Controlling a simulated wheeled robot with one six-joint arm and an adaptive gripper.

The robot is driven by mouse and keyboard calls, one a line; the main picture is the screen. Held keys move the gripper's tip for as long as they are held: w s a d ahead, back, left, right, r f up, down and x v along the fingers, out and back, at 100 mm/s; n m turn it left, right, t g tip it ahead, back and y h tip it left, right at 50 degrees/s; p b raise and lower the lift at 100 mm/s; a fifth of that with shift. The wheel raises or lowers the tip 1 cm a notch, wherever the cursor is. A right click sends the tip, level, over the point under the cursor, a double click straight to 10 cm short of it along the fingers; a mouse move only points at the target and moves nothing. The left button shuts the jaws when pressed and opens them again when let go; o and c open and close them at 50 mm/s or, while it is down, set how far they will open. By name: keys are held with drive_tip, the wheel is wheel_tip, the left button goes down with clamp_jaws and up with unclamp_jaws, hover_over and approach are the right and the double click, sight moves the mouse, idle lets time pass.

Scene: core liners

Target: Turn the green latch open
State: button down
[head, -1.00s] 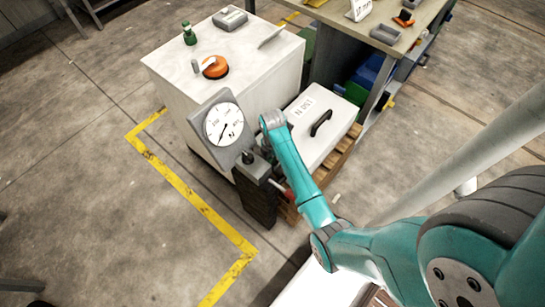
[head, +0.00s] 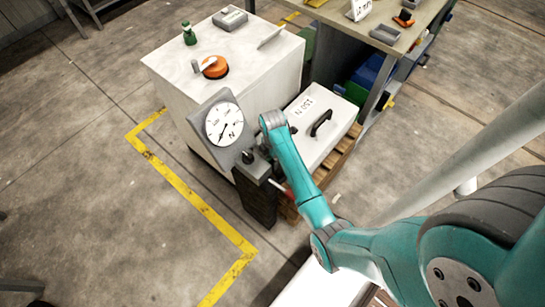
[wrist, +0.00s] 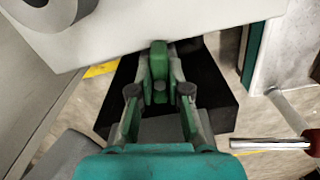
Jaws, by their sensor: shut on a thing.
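The green latch (wrist: 158,62) stands upright in the upper middle of the wrist view, in front of a dark block. My gripper (wrist: 159,91) has a finger on each side of the latch's lower part and is shut on it. The finger pads partly cover the latch's base. In the head view my arm hides the latch and the fingertips.
A dial gauge (head: 223,124) and a dark post (head: 256,200) stand left of my arm. A white case (head: 322,128) with a black handle lies behind it. A white cabinet (head: 222,95) stands behind the gauge. A red-handled rod (wrist: 270,144) lies right of my gripper.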

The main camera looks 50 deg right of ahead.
drive_tip(key=m, duration=1.1)
drive_tip(key=shift+m, duration=2.1)
drive_tip(key=c, duration=1.1)
unclamp_jaws()
drive_tip(key=shift+r, duration=0.1)
wheel_tip(320, 180, up, 12)
drive_tip(key=shift+f, duration=0.1)
